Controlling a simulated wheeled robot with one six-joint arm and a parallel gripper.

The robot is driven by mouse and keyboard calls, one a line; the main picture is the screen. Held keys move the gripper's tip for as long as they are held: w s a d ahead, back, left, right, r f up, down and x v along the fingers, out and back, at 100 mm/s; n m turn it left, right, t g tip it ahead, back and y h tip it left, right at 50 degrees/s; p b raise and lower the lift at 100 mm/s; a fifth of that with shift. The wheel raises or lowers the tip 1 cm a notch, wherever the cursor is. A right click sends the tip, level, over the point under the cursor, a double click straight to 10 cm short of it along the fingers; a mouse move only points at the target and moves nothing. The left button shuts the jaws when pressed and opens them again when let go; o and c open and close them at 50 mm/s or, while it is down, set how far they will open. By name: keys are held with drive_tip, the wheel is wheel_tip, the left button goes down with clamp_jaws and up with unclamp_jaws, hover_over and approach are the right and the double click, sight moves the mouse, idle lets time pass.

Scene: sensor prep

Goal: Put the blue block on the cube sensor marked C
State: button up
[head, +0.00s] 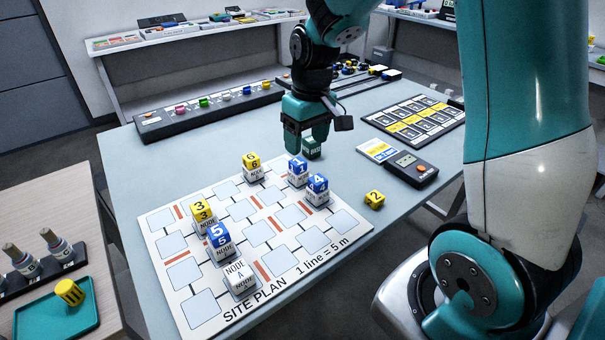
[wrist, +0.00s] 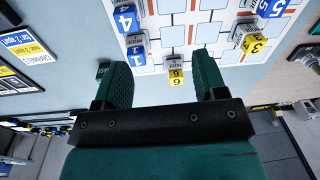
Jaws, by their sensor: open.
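Three blue blocks show, each on a white cube sensor on the site plan board (head: 312,262). The blue block 5 (head: 218,236) is at the left, blue block 1 (head: 298,165) towards the back, and blue block 4 (head: 318,184) right of it. They also show in the wrist view: 4 (wrist: 125,18), 1 (wrist: 137,56) and 5 (wrist: 273,8). The bare front sensor (head: 239,280) reads A; I cannot make out a C on any sensor. My gripper (head: 306,143) is open and empty, above the table behind the board; its fingers (wrist: 163,66) show apart in the wrist view.
Yellow blocks 6 (head: 251,161) and 3 (head: 200,211) also sit on sensors. Yellow block 2 (head: 374,199) lies right of the board. A dark green block (head: 312,149) is close beside my gripper. A handheld meter (head: 411,167) and a label grid (head: 415,120) lie at the right.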

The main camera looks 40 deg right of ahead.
drive_tip(key=s+a+r+n+y, duration=0.1)
drive_tip(key=s+a+r, duration=0.3)
drive_tip(key=s+a, duration=0.4)
drive_tip(key=s+a+r+n+y, duration=0.2)
drive_tip(key=s+a+r+n, duration=0.2)
drive_tip(key=s+a, duration=0.5)
drive_tip(key=s, duration=0.3)
drive_tip(key=shift+s+a+r+n, duration=0.15)
drive_tip(key=shift+s+a+n, duration=0.05)
drive_tip(key=shift+a+n, duration=0.1)
